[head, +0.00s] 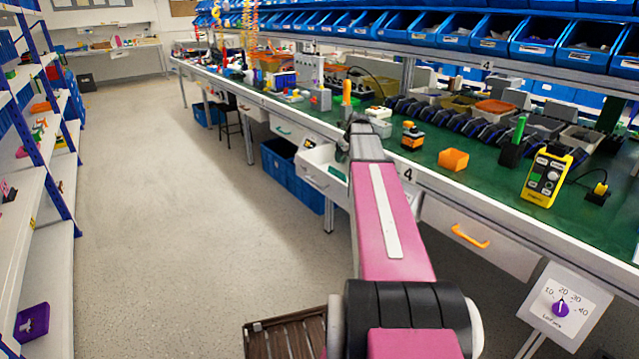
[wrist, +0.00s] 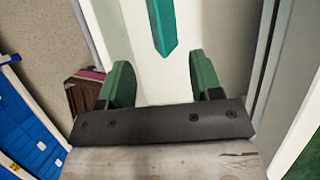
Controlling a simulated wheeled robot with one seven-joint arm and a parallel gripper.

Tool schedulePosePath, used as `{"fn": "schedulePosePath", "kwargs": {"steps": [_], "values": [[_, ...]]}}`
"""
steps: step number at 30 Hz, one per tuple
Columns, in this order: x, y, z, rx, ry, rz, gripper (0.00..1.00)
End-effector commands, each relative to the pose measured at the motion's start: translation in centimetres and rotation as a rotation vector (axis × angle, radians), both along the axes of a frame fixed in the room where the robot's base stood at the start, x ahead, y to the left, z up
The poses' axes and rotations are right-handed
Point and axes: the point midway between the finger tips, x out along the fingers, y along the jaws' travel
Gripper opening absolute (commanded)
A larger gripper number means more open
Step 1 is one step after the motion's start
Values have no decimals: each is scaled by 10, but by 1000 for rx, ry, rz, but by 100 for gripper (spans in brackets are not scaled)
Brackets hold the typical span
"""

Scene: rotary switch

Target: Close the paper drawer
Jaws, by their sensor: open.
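A white drawer (head: 316,180) stands pulled out from under the long bench, with its inside partly showing. I cannot read a label that says which drawer holds paper. My gripper (head: 343,150) is at the far end of my pink arm, above and beside this open drawer, and is small in the head view. In the wrist view my gripper (wrist: 160,65) is open, with two green fingers apart and nothing between them. A green bar-like handle (wrist: 161,25) on a white surface lies just beyond the fingertips, roughly centred between them, apart from them.
A closed drawer with an orange handle (head: 470,237) is nearer. Blue crates (head: 283,172) stand below the bench. The aisle floor (head: 150,200) at left is clear.

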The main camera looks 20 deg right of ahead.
Motion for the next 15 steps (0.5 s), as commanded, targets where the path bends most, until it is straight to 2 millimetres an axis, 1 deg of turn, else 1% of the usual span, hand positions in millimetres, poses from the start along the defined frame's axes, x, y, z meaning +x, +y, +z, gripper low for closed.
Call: {"fn": "schedulePosePath", "kwargs": {"steps": [1, 2, 3, 5, 8, 11, 15], "values": [[0, 0, 0, 0, -1, 0, 43], [1, 1, 0, 0, -4, 1, 34], [3, 3, -1, 2, -14, 2, 21], [8, 9, -2, 4, -41, 6, 1], [25, 26, -3, 12, -128, 13, 0], [49, 51, -2, 24, -259, 17, 0], [82, 92, 2, 43, -471, -3, 0]]}}
